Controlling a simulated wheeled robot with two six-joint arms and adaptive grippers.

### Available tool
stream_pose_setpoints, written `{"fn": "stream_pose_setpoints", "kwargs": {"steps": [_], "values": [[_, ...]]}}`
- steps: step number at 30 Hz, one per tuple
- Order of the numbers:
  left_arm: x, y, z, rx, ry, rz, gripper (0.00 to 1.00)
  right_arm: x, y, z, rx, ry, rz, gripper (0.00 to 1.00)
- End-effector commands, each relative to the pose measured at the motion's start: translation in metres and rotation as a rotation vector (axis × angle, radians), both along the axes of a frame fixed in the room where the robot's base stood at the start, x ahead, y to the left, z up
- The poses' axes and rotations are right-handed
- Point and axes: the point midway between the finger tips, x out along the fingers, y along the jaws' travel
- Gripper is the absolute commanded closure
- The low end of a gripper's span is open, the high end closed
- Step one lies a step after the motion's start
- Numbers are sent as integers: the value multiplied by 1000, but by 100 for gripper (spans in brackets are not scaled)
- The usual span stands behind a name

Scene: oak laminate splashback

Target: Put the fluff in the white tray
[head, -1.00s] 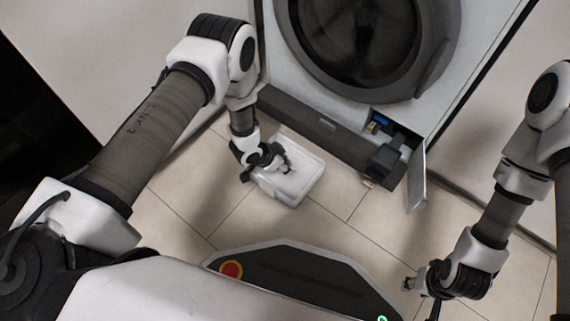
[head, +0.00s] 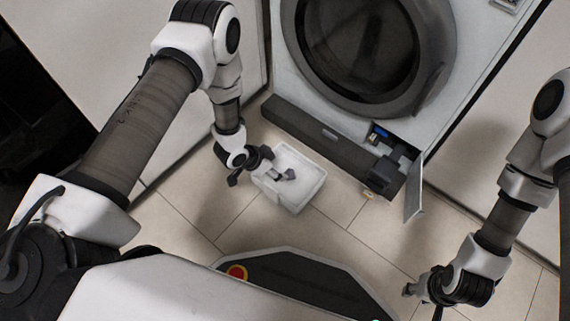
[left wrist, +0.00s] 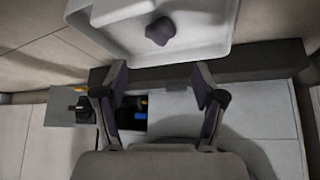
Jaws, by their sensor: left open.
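The white tray (head: 309,193) stands on the floor in front of the washing machine. A dark grey lump, seemingly the fluff (head: 289,174), lies inside it. In the left wrist view the fluff (left wrist: 160,31) rests on the bottom of the tray (left wrist: 205,52), clear of my fingers. My left gripper (head: 250,168) is open and empty at the tray's left edge; its two spread fingers show in the wrist view (left wrist: 161,92). My right gripper (head: 422,298) is at the lower right, far from the tray, with its fingers apart and nothing visible between them.
The washing machine (head: 440,112) has its small lower flap (head: 415,190) open, with a dark filter part (head: 385,171) and something blue inside. Tiled floor is free right of the tray.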

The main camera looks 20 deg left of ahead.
Motion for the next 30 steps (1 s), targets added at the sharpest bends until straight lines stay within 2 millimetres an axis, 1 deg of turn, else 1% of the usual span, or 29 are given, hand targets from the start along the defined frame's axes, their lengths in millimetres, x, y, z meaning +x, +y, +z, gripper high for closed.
{"fn": "stream_pose_setpoints", "kwargs": {"steps": [1,4,7,11,13,14,16,17,18,20,21,22,24,25,30], "values": [[-4,4,15,-1,1,4,30,-1,0,11,0,1,2,60],[-10,9,24,0,1,2,30,-1,0,16,0,3,3,60],[-13,12,27,0,1,1,30,-1,0,17,0,3,4,60],[-13,12,26,1,1,0,30,-1,0,16,0,3,4,60],[-20,12,25,0,19,19,30,-1,0,15,0,3,4,60],[-28,13,25,1,44,49,30,-1,0,16,0,3,4,60],[-66,19,25,11,153,176,30,-1,0,16,0,3,4,60],[-89,23,27,22,214,252,30,-1,0,16,0,3,4,60],[-121,30,31,45,297,361,30,-1,0,16,0,3,4,60],[-167,42,40,91,407,514,30,-1,0,16,0,3,4,60],[-193,48,48,123,464,599,30,-1,0,16,0,3,4,60],[-208,53,53,146,497,652,30,-1,0,16,0,3,4,60],[-232,60,62,183,545,733,30,-1,0,15,0,3,4,60],[-237,62,65,191,554,751,30,-1,0,15,0,3,4,60],[-239,63,65,195,558,762,30,-1,0,16,0,3,4,60]]}}
